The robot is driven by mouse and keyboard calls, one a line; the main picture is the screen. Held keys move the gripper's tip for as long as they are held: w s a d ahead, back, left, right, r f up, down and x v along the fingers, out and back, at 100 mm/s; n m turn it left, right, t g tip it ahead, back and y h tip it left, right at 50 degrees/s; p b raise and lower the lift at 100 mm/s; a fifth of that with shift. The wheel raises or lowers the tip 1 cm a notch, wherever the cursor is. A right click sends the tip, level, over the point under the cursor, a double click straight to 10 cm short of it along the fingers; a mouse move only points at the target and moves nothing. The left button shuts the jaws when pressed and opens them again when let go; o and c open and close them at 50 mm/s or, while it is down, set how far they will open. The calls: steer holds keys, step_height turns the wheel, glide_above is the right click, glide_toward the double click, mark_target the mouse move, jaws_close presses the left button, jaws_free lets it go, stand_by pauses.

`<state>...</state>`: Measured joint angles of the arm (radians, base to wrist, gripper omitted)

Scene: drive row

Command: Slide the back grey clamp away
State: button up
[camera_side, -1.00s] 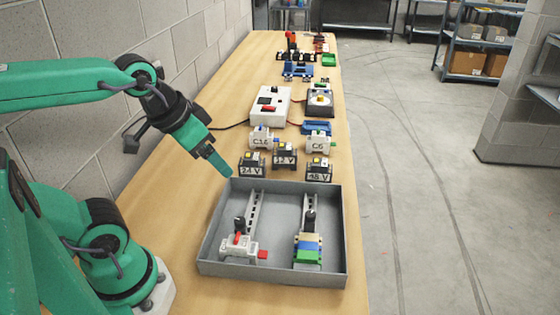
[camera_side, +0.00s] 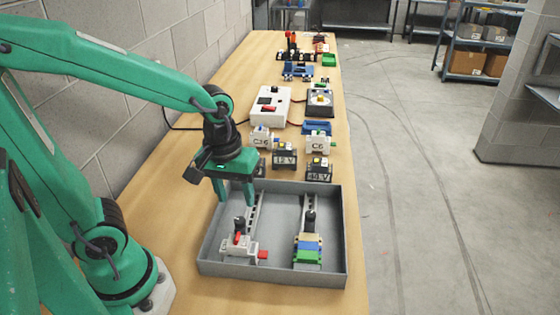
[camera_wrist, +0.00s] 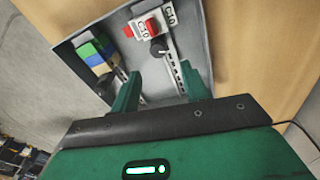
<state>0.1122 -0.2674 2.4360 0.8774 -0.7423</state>
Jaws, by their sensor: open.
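A tray (camera_side: 210,262) holds two slotted metal rails. On the left rail (camera_side: 257,208) in the side view sits a small clamp with a black knob (camera_side: 239,223), behind a white block with a red part (camera_side: 238,242). The same black knob shows in the wrist view (camera_wrist: 158,47), beside white blocks marked C10 (camera_wrist: 142,29). My gripper (camera_side: 236,196) is open and empty, pointing down over the far part of the left rail. In the wrist view my gripper (camera_wrist: 160,76) has its fingers on both sides of the rail, apart from the knob.
The right rail carries another black knob (camera_side: 310,217) and blue, yellow and green blocks (camera_side: 308,250). Several labelled modules (camera_side: 319,170) stand just behind the tray. A white box (camera_side: 270,105) with cables is farther back. Bare table lies left of the tray.

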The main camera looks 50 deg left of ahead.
mark_target(239, 220)
steer(key=shift+d+f+n+g, duration=0.25)
steer(key=shift+f+n, duration=0.2)
steer(key=shift+f, duration=0.2)
steer(key=shift+d+f+n+g, duration=0.1)
steer(key=shift+f+n+g, duration=0.15)
steer(key=shift+f+n, duration=0.3)
steer(key=shift+f, duration=0.1)
steer(key=shift+f, duration=3.85)
jaws_close()
